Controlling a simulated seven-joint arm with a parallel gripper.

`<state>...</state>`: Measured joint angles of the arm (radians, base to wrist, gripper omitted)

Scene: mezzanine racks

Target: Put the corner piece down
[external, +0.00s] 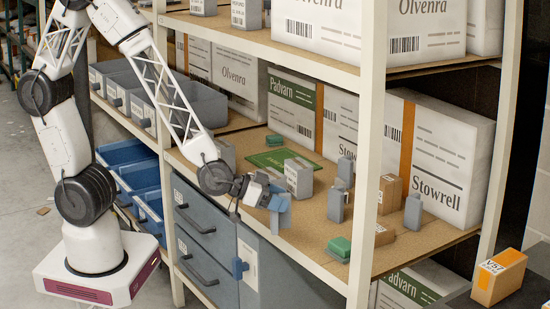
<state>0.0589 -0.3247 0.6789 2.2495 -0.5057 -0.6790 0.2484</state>
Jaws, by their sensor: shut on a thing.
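My gripper (267,191) is over the front part of the middle shelf, at the end of my arm reaching in from the left. It is shut on a blue angled piece, which I take to be the corner piece (281,212). The piece hangs at the fingertips near the shelf's front edge. I cannot tell whether its lower end touches the shelf board (305,232). The fingers hide part of its upper end.
A grey-white labelled box (299,178) stands just behind the gripper, with a green board (283,159) farther back. Grey blocks (336,206) and a green-topped item (339,248) stand to the right. A rack post (370,150) rises at the front right. Bare board lies between.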

